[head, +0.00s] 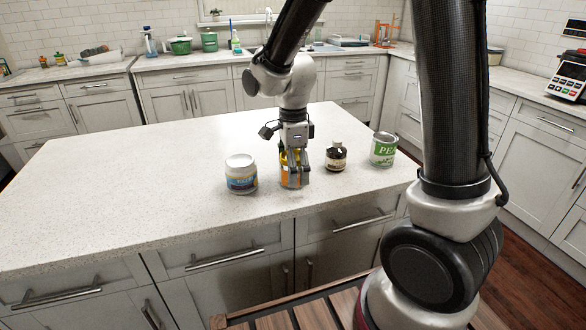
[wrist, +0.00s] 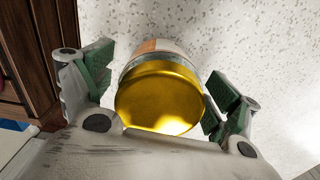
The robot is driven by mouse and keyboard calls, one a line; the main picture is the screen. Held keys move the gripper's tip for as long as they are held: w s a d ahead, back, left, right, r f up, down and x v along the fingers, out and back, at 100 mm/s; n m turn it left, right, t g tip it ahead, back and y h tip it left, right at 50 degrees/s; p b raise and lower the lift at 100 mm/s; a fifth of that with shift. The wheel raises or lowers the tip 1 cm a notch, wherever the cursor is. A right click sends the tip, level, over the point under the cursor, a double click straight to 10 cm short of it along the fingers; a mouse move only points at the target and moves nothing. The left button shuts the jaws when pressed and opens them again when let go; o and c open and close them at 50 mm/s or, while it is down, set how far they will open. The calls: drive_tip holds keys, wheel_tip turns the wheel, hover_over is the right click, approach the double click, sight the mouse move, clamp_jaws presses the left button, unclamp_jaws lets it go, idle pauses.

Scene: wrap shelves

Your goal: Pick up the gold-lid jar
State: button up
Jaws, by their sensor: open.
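The gold-lid jar (wrist: 160,97) shows in the wrist view, its shiny gold lid facing the camera and part of its pale and orange side showing beyond. In the head view the jar (head: 285,160) stands on the white speckled island counter, largely hidden behind my gripper (head: 292,178). In the wrist view my gripper (wrist: 158,95) is open, with one green-padded finger on each side of the jar. Gaps show between the pads and the lid. I cannot tell in the head view whether any finger touches the jar.
On the island counter (head: 130,180), a white-lidded jar with a blue label (head: 241,176) stands left of my gripper. A dark bottle with a white cap (head: 336,157) stands close on the right, and a green-and-white can (head: 383,149) farther right. The counter's left part is clear.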

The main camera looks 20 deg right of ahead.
drive_tip(key=c, duration=1.2)
drive_tip(key=shift+c, duration=0.2)
